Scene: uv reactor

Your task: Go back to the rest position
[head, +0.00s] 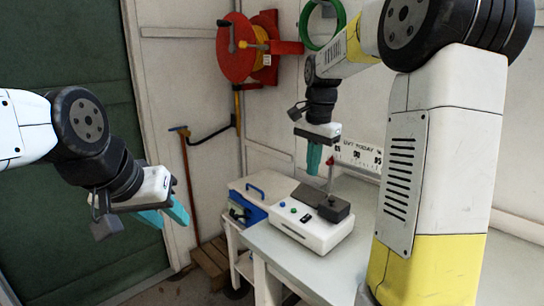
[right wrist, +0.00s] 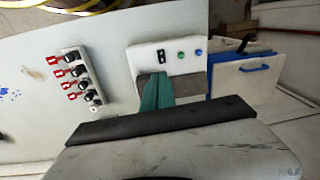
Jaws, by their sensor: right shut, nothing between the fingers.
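My left gripper (head: 172,218) is on the left in the head view, with its teal fingers apart and nothing between them. It hangs in the air, away from the table. My right gripper (head: 313,160) points down above the back of the white machine (head: 305,232), with its teal fingers together and empty. It also shows in the right wrist view (right wrist: 158,90), where its fingers overlap part of the machine (right wrist: 180,60). The machine has a dark block (head: 333,208) on top and small green and blue buttons.
The machine stands on a pale table (head: 270,243) beside a blue-and-white box (head: 262,190). A row of red and black switches (right wrist: 78,75) is left of the machine in the wrist view. A red reel (head: 235,50) and green ring (head: 322,42) are at the wall.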

